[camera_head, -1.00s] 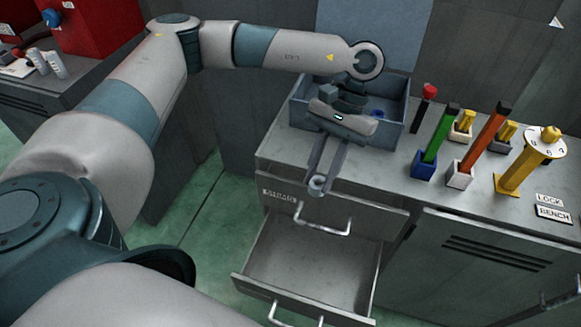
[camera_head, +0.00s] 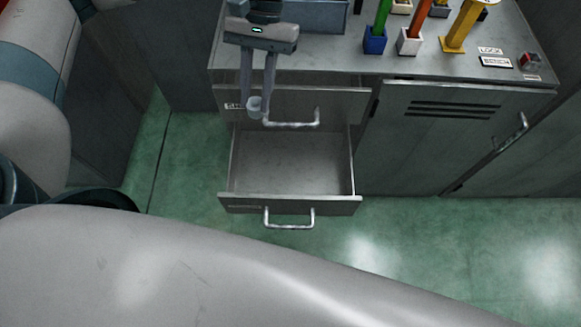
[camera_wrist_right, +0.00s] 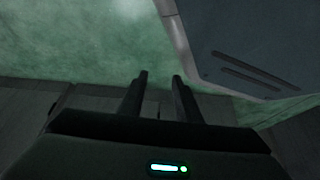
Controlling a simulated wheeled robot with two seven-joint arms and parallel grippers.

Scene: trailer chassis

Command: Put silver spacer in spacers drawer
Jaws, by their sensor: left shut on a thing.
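The silver spacer (camera_head: 254,108) is a small grey ring-like piece at the tips of my left gripper (camera_head: 257,101). That gripper is shut on it and points down, with the spacer in front of the upper drawer's face, left of its handle. Below it in the picture, the lower drawer (camera_head: 290,205) is pulled out and its visible inside is empty. Its label is too small to read, so I cannot tell whether it is the spacers drawer. My right gripper (camera_wrist_right: 159,78) shows in the right wrist view, open and empty, away from the drawers.
A blue-grey bin (camera_head: 312,16) and several coloured posts in blocks, such as the blue block (camera_head: 375,40), stand on the cabinet top. Green floor (camera_head: 400,250) is free in front.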

